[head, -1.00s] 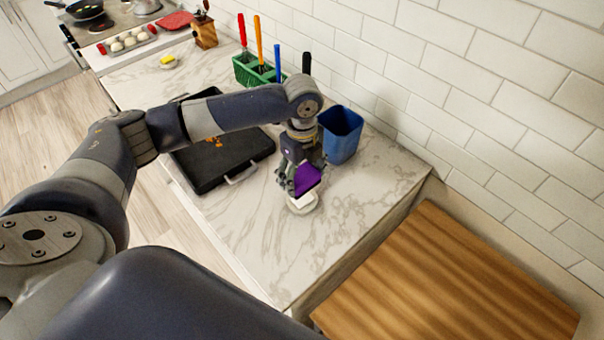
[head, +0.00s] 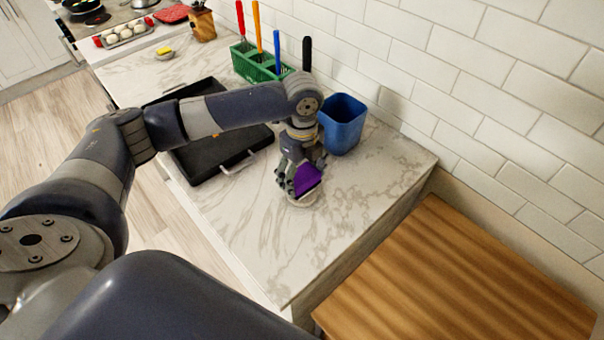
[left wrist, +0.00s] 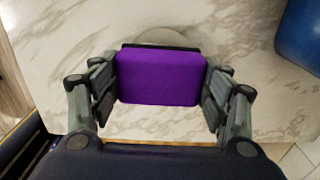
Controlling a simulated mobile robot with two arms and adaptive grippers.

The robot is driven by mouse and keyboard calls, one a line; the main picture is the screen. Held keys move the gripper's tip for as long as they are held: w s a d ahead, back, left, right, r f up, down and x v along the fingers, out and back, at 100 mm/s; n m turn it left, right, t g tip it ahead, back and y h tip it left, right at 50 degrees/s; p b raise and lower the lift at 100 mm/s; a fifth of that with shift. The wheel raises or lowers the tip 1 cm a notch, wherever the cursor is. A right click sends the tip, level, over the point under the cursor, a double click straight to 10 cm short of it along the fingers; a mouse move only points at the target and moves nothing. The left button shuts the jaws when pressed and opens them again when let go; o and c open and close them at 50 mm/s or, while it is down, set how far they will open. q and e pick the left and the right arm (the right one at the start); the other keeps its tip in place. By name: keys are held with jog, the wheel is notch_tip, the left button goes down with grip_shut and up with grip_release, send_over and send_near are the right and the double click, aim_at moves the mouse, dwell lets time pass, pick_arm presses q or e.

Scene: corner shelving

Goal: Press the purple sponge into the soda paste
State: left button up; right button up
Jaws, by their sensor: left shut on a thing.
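The purple sponge (head: 308,181) is held between the fingers of my left gripper (head: 299,176). In the left wrist view the sponge (left wrist: 160,77) fills the space between both fingers, with a dark edge along its far side. The soda paste is hidden under the sponge, so I cannot tell how deep the contact is. My right gripper is not in view.
A blue bin (head: 342,128) stands close behind my left gripper. A black tray-like case (head: 222,150) with a metal handle lies to the left on the counter. A green caddy (head: 258,65) with coloured handles stands behind. The marble counter (head: 280,255) is clear in front.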

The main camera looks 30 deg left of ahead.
aim_at(302, 174)
pick_arm(q)
jog(key=shift+f, duration=0.35)
dwell(0.5)
jog(key=shift+f, duration=0.15)
dwell(0.3)
dwell(1.2)
jog(key=shift+s+f+p, duration=0.1)
jog(key=shift+p, duration=0.35)
dwell(0.7)
jog(key=shift+r+p, duration=0.85)
jog(key=shift+p, duration=0.15)
notch_tip(302, 174, up, 6)
jog(key=p, duration=0.6)
jog(key=shift+f, duration=0.3)
